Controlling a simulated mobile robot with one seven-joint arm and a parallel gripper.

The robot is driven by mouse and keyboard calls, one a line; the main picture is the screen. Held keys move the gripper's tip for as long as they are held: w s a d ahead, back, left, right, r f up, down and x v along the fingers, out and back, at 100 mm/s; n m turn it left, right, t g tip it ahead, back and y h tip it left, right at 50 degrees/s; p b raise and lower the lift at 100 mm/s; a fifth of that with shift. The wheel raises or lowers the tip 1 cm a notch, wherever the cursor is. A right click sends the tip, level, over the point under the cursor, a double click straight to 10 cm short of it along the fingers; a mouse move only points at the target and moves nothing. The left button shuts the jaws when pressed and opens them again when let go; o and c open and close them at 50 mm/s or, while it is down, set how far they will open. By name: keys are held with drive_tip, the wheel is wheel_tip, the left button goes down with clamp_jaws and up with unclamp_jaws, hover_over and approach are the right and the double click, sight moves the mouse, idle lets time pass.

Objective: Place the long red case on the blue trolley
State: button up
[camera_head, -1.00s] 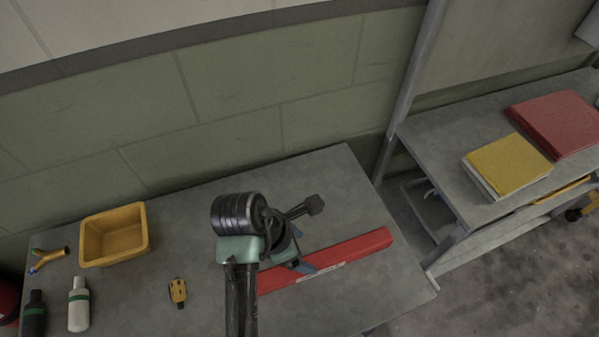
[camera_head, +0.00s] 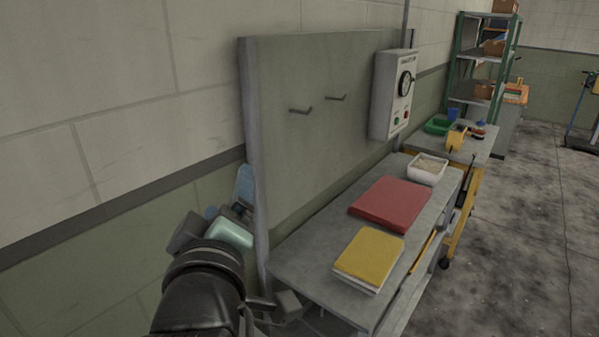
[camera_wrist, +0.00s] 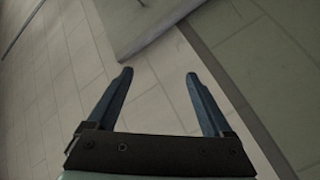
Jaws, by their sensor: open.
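My gripper (camera_wrist: 158,82) is open, with two blue fingers apart and nothing between them in the wrist view. It is raised, with wall tiles and the edge of a panel behind it. In the head view my arm is at the lower left, in front of the wall and beside the left edge of a grey upright board. The long red case is not in either view now.
A grey bench (camera_head: 310,268) holds a yellow book-like block (camera_head: 370,256), a flat red block (camera_head: 390,203) and a white bin (camera_head: 427,169). The grey board (camera_head: 320,120) stands behind it. A yellow-legged table (camera_head: 480,150) and green shelf are beyond. Floor (camera_head: 530,240) to the right is clear.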

drive_tip(key=s+d+r+m+t, duration=0.3)
drive_tip(key=s+r, duration=0.1)
drive_tip(key=r, duration=0.4)
drive_tip(key=s+d+r+m+t+h, duration=0.1)
drive_tip(key=s+d+r+m+t, duration=0.2)
drive_tip(key=r, duration=0.5)
drive_tip(key=s+d+r+m+t, duration=0.3)
drive_tip(key=s+r+m+t, duration=0.1)
drive_tip(key=r, duration=0.5)
drive_tip(key=shift+s+d+m+h, duration=0.25)
drive_tip(key=shift+s+m+h, duration=0.2)
drive_tip(key=shift+s, duration=0.7)
